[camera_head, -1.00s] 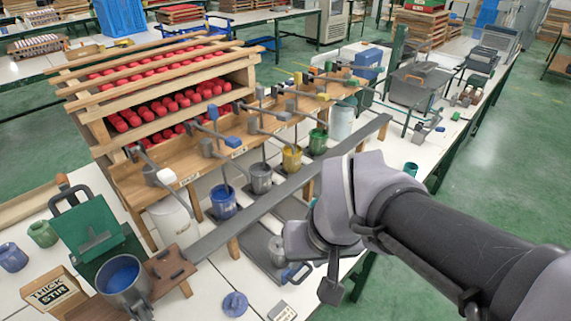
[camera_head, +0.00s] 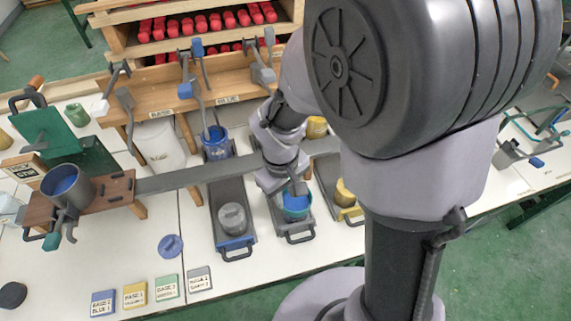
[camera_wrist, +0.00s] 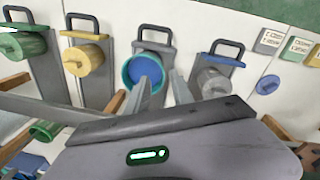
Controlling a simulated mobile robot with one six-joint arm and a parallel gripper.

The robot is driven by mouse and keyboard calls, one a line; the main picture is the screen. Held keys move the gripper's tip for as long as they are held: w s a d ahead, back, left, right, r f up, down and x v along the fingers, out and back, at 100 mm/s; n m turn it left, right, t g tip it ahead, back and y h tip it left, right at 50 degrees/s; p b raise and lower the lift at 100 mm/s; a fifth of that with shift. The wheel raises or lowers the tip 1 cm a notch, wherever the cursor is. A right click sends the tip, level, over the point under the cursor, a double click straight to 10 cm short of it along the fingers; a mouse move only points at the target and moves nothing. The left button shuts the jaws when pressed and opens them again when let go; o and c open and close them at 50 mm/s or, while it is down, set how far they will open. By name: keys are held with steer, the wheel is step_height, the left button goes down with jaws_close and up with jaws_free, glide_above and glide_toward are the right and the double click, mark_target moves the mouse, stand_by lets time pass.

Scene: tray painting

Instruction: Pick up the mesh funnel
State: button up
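A teal-rimmed round piece (camera_wrist: 130,76) with blue inside looks like the mesh funnel. It sits on a dark slide board with a handle; its mesh cannot be made out. It also shows in the head view as a teal ring with blue inside (camera_head: 297,208). My gripper (camera_wrist: 164,72) is open in the wrist view, with a gap between its fingers. One finger overlaps the blue inside and the other lies just right of the rim; whether they touch it cannot be told. In the head view my gripper (camera_head: 288,186) is right above the teal piece.
A grey can (camera_head: 232,217) and a yellow can (camera_head: 345,193) stand on boards either side. A long grey rail (camera_head: 185,178) and a blue pot (camera_head: 216,145) lie behind. A blue lid (camera_head: 171,245) and several labelled cards (camera_head: 135,295) lie on the white table.

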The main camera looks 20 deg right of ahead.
mark_target(285, 208)
steer(key=f+b, duration=0.1)
steer(key=f, duration=0.2)
steer(key=f+b, duration=0.1)
steer(key=f, duration=0.2)
steer(key=w+f+b, duration=0.1)
steer(key=f+b, duration=0.1)
steer(key=shift+f, duration=0.4)
steer(key=shift+d+r, duration=0.1)
steer(key=shift+r, duration=0.1)
steer(key=shift+c, duration=0.7)
jaws_close()
